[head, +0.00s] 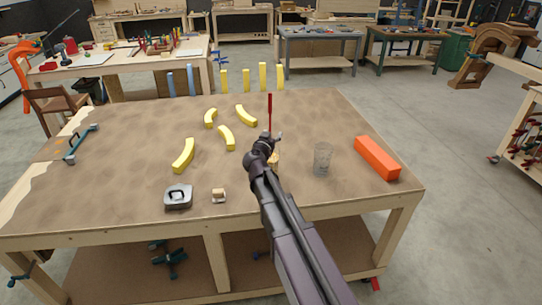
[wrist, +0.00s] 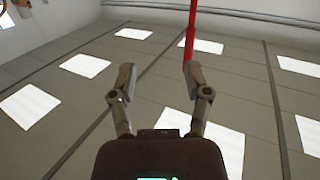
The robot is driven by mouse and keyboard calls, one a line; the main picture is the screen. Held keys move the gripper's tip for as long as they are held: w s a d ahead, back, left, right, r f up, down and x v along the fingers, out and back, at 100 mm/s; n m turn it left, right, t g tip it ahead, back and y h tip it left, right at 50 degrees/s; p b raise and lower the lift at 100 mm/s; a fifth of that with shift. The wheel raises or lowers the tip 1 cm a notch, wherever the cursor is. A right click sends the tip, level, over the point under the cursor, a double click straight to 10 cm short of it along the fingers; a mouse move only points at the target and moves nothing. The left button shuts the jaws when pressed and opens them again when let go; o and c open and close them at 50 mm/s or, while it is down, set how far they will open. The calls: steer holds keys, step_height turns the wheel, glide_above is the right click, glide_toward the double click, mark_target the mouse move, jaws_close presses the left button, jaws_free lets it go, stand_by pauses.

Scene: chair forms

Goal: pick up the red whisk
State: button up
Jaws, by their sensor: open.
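The red whisk shows as a thin upright red rod (head: 270,112) just beyond my gripper in the head view. Its lower part is hidden behind my gripper. In the wrist view the red rod (wrist: 190,40) rises from the top of the right fingertip, and its lower end is hidden behind that finger. My gripper (head: 270,140) is over the middle of the table. In the wrist view my gripper (wrist: 158,74) has its fingers apart with nothing between them. Whether the right finger touches the rod I cannot tell.
The brown-topped table (head: 110,195) holds several yellow curved blocks (head: 184,155), a clear glass (head: 323,158), an orange block (head: 377,158), a grey metal object (head: 178,197) and a small wooden piece (head: 218,195). A small yellowish thing (head: 275,160) is partly hidden by my gripper.

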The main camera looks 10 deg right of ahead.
mark_target(270, 109)
steer(key=shift+n+t+y, duration=0.5)
steer(key=shift+t+y, duration=0.1)
steer(key=shift+t, duration=0.3)
steer(key=w+a+r, duration=0.2)
steer(key=a, duration=0.1)
steer(key=shift+w+r+p, duration=0.1)
steer(key=shift+r+p, duration=0.25)
steer(key=shift+r, duration=0.05)
steer(key=shift+x, duration=4.25)
steer(key=shift+w, duration=0.1)
steer(key=shift+x, duration=2.55)
jaws_close()
